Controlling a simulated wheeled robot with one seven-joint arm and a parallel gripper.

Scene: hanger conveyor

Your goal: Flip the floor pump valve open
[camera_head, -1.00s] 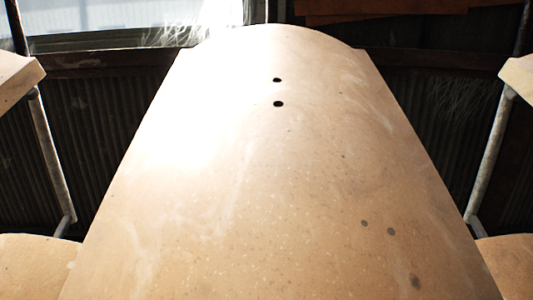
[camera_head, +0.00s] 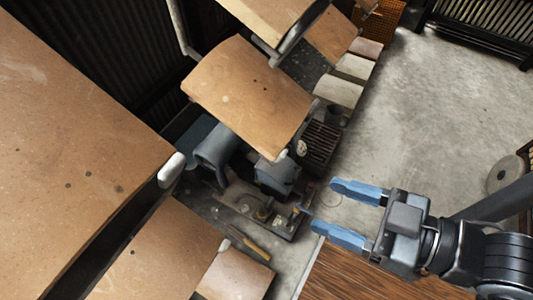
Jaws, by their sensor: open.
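A grey floor pump (camera_head: 276,176) with a motor and base stands on the concrete floor, below the hanging boards. A small part with an orange-brown tip (camera_head: 295,212) stands up at the right end of its base; it may be the valve, but its position is too small to tell. My gripper (camera_head: 323,207) has two blue fingers spread apart, pointing left. It is empty and just right of the pump in the picture, not seen touching it. Hanging boards hide part of the pump's upper left side.
Tan hanging boards crowd the left (camera_head: 70,150) and hang above the pump (camera_head: 250,85). A wooden-handled tool (camera_head: 255,250) lies by the pump base. A brown wooden surface (camera_head: 340,280) is at the bottom. The concrete floor (camera_head: 440,110) at upper right is clear.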

